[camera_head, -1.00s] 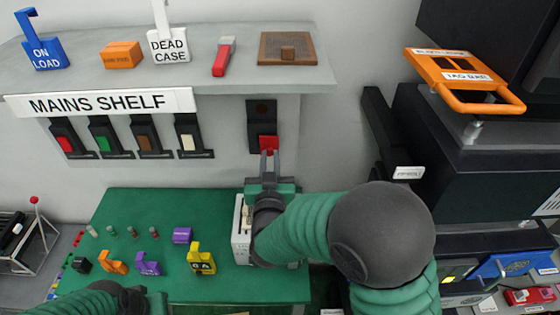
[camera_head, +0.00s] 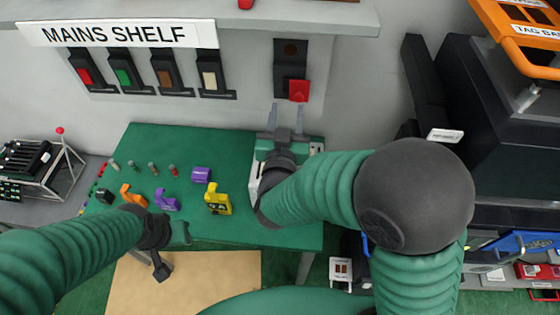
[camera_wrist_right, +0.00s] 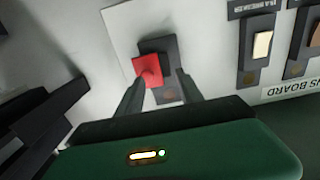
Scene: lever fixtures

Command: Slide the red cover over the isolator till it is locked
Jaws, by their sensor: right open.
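The red cover (camera_head: 299,90) is a small red block at the lower right of the black isolator plate (camera_head: 290,60) on the wall. A brown round spot shows at the plate's top in the head view. My right gripper (camera_head: 287,107) is open and empty just below the cover, apart from it. In the right wrist view, which is turned over, the red cover (camera_wrist_right: 147,70) and the dark plate (camera_wrist_right: 170,52) lie beyond the two spread fingers (camera_wrist_right: 160,88). My left gripper (camera_head: 178,232) is low over the green table's front edge; its fingers are unclear.
Several switches on black plates (camera_head: 163,73) hang left of the isolator under the MAINS SHELF sign (camera_head: 125,33). The green table (camera_head: 150,138) holds small coloured pieces and a pale box behind my right wrist. Dark cabinets (camera_head: 455,110) crowd the right side.

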